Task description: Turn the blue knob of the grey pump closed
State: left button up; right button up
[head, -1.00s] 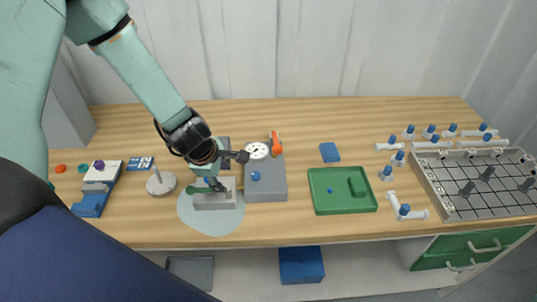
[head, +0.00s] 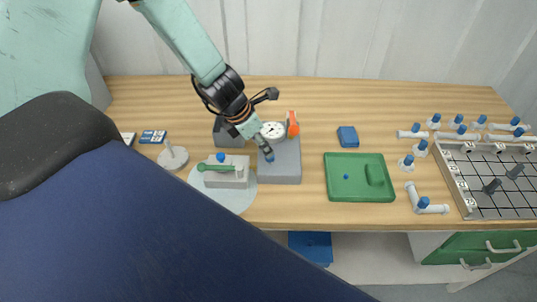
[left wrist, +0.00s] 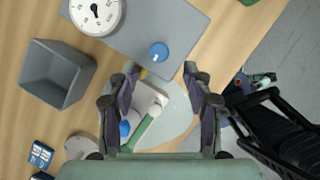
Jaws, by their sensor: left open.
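The grey pump (head: 283,172) is a flat grey block on the wooden bench, with a white round gauge (head: 273,131) at its back. Its blue knob (left wrist: 158,52) shows clearly in the left wrist view on the pump's top face. In the head view, the knob is largely hidden at the gripper's tip. My left gripper (left wrist: 160,72) is open and empty. In the wrist view, the knob appears just beyond the fingertips, about midway between the two fingers and apart from them. In the head view, the left gripper (head: 267,153) is over the pump.
A white block with a green handle (head: 222,170) stands on a pale round mat left of the pump. A grey open box (left wrist: 58,72) and an orange part (head: 292,125) are near the pump. A green tray (head: 340,190) lies right, with bare bench between.

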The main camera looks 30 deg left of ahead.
pick_arm(q)
jog(key=b+x, duration=0.2)
jog(key=x, duration=0.1)
jog(key=shift+w+a+f, duration=0.1)
jog(key=shift+w+f, duration=0.05)
jog(key=shift+f, duration=0.05)
jog(key=shift+w+d+f+b, duration=0.25)
jog(key=shift+f+b, duration=0.25)
jog(key=shift+b, duration=0.25)
jog(key=shift+d+f+b, duration=0.1)
jog(key=shift+f+b, duration=0.3)
jog(key=shift+w+f, duration=0.25)
jog(key=shift+r, duration=0.1)
jog(key=shift+s, duration=0.1)
jog(key=shift+c, duration=1.3)
jog(key=c, duration=0.4)
grip_shut()
